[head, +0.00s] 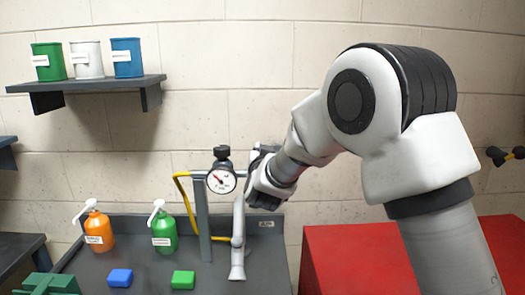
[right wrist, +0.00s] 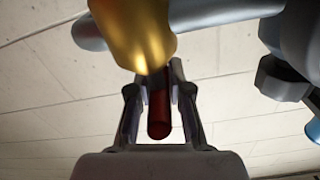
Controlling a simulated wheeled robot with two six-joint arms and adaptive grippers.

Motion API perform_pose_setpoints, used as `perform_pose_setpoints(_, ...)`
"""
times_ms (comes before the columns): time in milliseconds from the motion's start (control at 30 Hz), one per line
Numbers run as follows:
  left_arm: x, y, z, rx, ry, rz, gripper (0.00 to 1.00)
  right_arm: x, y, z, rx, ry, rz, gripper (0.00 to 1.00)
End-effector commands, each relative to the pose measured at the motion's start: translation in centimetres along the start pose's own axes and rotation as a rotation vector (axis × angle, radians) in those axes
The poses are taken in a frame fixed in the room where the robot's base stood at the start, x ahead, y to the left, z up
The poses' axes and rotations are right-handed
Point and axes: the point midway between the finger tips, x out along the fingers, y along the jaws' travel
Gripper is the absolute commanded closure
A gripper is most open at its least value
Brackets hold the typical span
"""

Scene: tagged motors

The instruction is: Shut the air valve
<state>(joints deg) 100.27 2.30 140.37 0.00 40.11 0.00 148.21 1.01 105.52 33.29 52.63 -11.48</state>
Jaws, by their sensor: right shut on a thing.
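The air valve shows in the right wrist view as a brass body (right wrist: 138,35) with a dark red lever handle (right wrist: 159,125). My right gripper (right wrist: 159,100) has its two fingers on either side of the red handle and is shut on it. In the head view my right gripper (head: 257,178) is at the air line, just right of the round pressure gauge (head: 221,181), and hides the valve and its handle. My left gripper is in neither view.
A grey post (head: 202,215), a yellow hose (head: 184,200) and a grey nozzle (head: 238,258) stand close to the gripper. Orange (head: 98,230) and green (head: 164,232) pump bottles and two blocks are on the dark bench (head: 225,280). A red cabinet (head: 345,260) is at right.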

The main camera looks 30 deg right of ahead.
Motion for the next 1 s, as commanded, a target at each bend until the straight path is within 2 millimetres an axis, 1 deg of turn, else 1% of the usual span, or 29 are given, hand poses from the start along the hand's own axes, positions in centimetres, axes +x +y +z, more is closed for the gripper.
perform_pose_setpoints(33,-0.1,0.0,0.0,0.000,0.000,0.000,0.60,0.1,-0.1,-0.4,0.002,0.009,0.002,1.00)
perform_pose_setpoints(367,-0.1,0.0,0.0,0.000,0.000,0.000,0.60,0.1,-0.1,-0.4,0.004,0.011,0.004,1.00)
perform_pose_setpoints(400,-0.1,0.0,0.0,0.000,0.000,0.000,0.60,0.1,-0.1,-0.4,0.004,0.011,0.004,0.74)
perform_pose_setpoints(433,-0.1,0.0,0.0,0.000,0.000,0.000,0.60,0.1,-0.1,-0.4,0.004,0.011,0.004,0.64)
perform_pose_setpoints(467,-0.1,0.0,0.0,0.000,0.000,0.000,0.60,0.1,-0.1,-0.4,0.004,0.010,0.004,0.57)
perform_pose_setpoints(733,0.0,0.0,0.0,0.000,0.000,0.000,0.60,0.0,0.0,-0.2,0.002,0.005,0.004,0.57)
perform_pose_setpoints(800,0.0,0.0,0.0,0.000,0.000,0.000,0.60,-0.3,-0.1,-0.2,0.002,0.005,0.003,0.57)
perform_pose_setpoints(867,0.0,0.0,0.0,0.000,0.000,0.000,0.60,-0.8,-0.1,-0.2,0.001,0.004,0.002,0.57)
perform_pose_setpoints(967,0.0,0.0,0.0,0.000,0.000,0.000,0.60,-2.7,-0.1,-0.2,-0.002,0.005,0.001,0.57)
perform_pose_setpoints(1000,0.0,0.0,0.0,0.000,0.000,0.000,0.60,-3.7,-0.1,-0.2,-0.001,0.006,0.002,0.57)
